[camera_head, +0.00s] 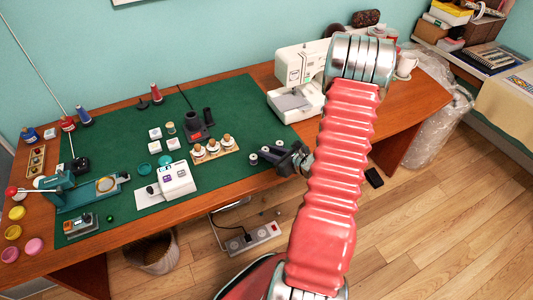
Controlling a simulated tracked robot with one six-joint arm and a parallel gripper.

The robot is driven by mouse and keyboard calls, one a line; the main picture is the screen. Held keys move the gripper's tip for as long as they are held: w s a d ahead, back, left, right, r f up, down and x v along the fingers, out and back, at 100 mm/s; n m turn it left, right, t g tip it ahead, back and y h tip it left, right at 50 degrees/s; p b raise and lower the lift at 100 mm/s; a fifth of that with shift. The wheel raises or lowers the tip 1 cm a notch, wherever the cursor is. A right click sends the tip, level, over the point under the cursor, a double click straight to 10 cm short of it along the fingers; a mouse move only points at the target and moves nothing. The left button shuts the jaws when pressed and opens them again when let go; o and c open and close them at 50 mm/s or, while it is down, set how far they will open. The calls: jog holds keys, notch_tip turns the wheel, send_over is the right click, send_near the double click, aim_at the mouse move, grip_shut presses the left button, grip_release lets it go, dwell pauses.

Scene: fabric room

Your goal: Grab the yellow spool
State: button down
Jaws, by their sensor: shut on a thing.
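My gripper (268,157) is at the right front part of the green mat, just right of the wooden holder with pale, tan-topped pieces. It looks dark, with small pale round parts at its end. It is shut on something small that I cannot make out. I cannot pick out a yellow spool for certain. My red ribbed arm hides part of the table's right side.
The wooden holder (229,153) and a white device (175,180) stand left of my gripper. A white sewing machine (297,66) is behind it. Yellow and pink round pots (34,245) line the left edge.

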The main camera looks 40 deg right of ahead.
notch_tip(320, 180, up, 10)
dwell(0.6)
jog(key=shift+f, duration=0.1)
dwell(0.4)
